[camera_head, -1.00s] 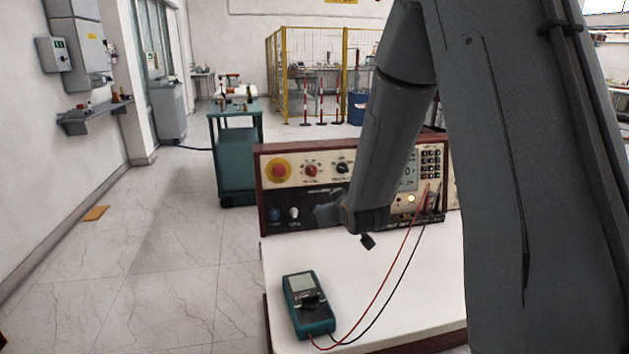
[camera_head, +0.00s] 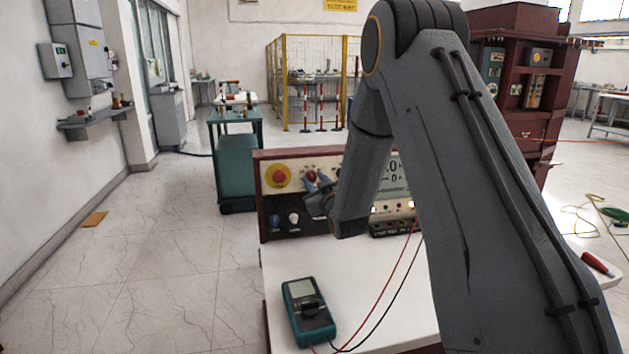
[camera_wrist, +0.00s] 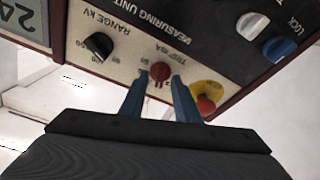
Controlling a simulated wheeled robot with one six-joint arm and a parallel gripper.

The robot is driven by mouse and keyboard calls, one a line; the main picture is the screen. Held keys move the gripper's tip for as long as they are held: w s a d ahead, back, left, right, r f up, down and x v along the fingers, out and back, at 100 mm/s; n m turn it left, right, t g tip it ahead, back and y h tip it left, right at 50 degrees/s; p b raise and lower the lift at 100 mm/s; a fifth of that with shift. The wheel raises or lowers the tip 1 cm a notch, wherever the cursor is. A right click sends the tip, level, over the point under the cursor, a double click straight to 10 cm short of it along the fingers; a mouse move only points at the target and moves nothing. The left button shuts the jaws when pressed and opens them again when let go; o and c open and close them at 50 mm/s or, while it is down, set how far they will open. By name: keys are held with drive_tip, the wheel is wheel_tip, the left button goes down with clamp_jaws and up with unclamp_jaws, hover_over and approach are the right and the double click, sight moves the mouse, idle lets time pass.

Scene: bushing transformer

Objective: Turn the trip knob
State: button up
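The trip knob is a small red knob (camera_head: 311,175) on the front panel of the measuring unit (camera_head: 264,200). In the wrist view, which sees the panel upside down, the red knob (camera_wrist: 160,71) has a white dial scale around it. My gripper (camera_head: 315,185) is at the panel in front of this knob. Its two blue fingers (camera_wrist: 159,80) are open, one on each side of the knob, with a narrow gap showing on both sides. I cannot tell how far the tips reach along the knob. My arm hides part of the panel in the head view.
A red emergency button (camera_wrist: 206,104) on a yellow base sits close beside one finger. A black range knob (camera_wrist: 98,45) is on the other side. White (camera_wrist: 252,25) and blue (camera_wrist: 279,48) knobs are farther off. A teal multimeter (camera_head: 308,313) with leads lies on the white table (camera_head: 385,325).

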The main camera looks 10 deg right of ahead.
drive_tip(key=shift+w, duration=0.35)
clamp_jaws()
drive_tip(key=shift+m, duration=0.3)
drive_tip(key=m+h+b, duration=0.1)
drive_tip(key=m, duration=0.2)
drive_tip(key=shift+a+f, duration=0.1)
drive_tip(key=shift+a, duration=0.05)
drive_tip(key=m+h, duration=0.1)
drive_tip(key=m, duration=0.1)
drive_tip(key=m+b, duration=0.1)
drive_tip(key=m, duration=0.2)
drive_tip(key=shift+a+m+h, duration=0.1)
drive_tip(key=shift+m+h, duration=0.2)
drive_tip(key=shift+h, duration=0.1)
